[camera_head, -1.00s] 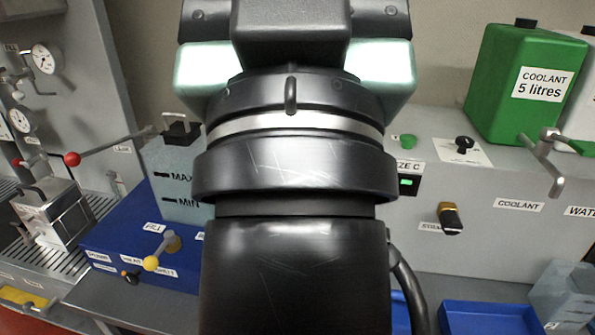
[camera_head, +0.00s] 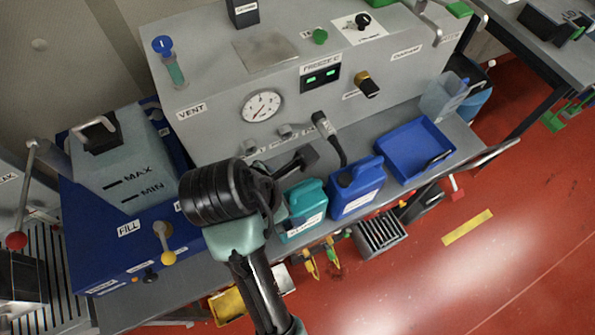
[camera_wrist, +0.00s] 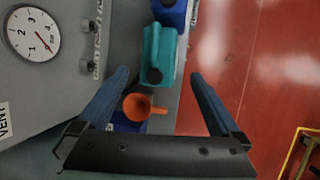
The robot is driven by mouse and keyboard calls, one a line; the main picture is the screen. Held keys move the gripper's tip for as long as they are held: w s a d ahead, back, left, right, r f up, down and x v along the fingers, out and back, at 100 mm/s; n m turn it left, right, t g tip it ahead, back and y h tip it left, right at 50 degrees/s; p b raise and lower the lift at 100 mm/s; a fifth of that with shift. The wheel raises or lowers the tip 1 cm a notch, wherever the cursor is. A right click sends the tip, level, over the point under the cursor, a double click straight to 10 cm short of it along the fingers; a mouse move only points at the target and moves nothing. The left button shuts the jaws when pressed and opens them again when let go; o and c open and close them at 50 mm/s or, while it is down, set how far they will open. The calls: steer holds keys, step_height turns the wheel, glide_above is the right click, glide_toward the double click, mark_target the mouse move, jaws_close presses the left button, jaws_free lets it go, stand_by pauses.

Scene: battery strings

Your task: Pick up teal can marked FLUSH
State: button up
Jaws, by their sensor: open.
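The teal can (camera_head: 308,204) stands at the front of the grey bench, just right of my arm's black end in the head view. Its front carries a white label, too small to read. In the wrist view the teal can (camera_wrist: 158,55) shows from above, with a dark round cap at its lower end. My gripper (camera_wrist: 160,78) is open and empty, its two blue fingers wide apart. The can appears ahead of and between the fingers, apart from both. In the head view my wrist hides the gripper's fingers in part.
A blue can (camera_head: 357,187) stands close right of the teal one, with a blue tray (camera_head: 415,150) beyond. An orange funnel (camera_wrist: 145,107) lies between the fingers in the wrist view. A black nozzle on a hose (camera_head: 328,132) rises behind the cans. Red floor is open in front.

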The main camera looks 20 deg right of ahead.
glide_above(303, 197)
steer(key=s+a, duration=0.2)
steer(key=f, duration=0.6)
steer(key=shift+w+a+f+p, duration=0.1)
steer(key=shift+w+a+p, duration=0.1)
steer(key=shift+p, duration=0.1)
steer(key=shift+p+x, duration=0.8)
steer(key=shift+x, duration=2.05)
steer(key=shift+d, duration=0.1)
steer(key=c, duration=1.4)
steer(key=shift+w+r, duration=0.15)
steer(key=shift+r, duration=0.1)
steer(key=shift+c, duration=0.7)
